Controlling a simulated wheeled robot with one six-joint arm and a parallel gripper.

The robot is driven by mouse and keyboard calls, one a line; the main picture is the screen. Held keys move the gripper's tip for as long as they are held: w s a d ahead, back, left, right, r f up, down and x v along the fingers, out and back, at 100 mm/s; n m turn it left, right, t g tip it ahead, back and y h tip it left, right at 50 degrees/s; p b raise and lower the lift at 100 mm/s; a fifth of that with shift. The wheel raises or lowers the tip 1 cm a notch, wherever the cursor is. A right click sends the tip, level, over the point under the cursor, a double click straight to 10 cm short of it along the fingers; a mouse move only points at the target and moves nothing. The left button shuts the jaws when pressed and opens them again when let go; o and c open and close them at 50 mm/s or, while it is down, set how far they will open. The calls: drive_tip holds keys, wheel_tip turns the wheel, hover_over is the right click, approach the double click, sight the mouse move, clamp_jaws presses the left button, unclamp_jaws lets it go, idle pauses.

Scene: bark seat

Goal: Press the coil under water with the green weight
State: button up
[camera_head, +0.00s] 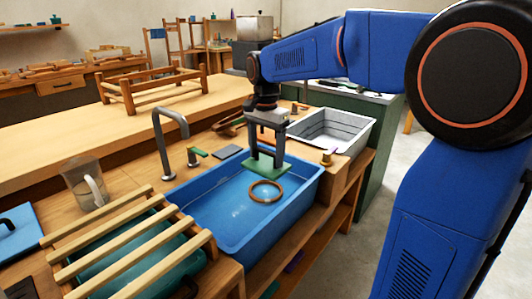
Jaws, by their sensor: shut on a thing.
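My gripper (265,160) points straight down over the blue basin (200,221). It is shut on the green weight (266,169), a flat green plate held level under its fingers. The coil (265,197), a brown ring, lies in the basin's water just in front of and below the weight in the picture. The weight appears apart from the coil, above it. I cannot tell whether the coil floats or sits under the surface.
A bent grey tap (171,135) stands behind the basin's left end. A wooden slatted rack (120,245) lies over a teal tub (135,270) at left. A clear jug (85,184) stands farther left. A white sink (335,130) is to the right.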

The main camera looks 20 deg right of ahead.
drive_tip(key=shift+f, duration=0.1)
idle(0.3)
drive_tip(key=shift+f, duration=7.5)
drive_tip(key=o, duration=1.8)
drive_tip(key=shift+r, duration=0.1)
drive_tip(key=shift+r, duration=8.45)
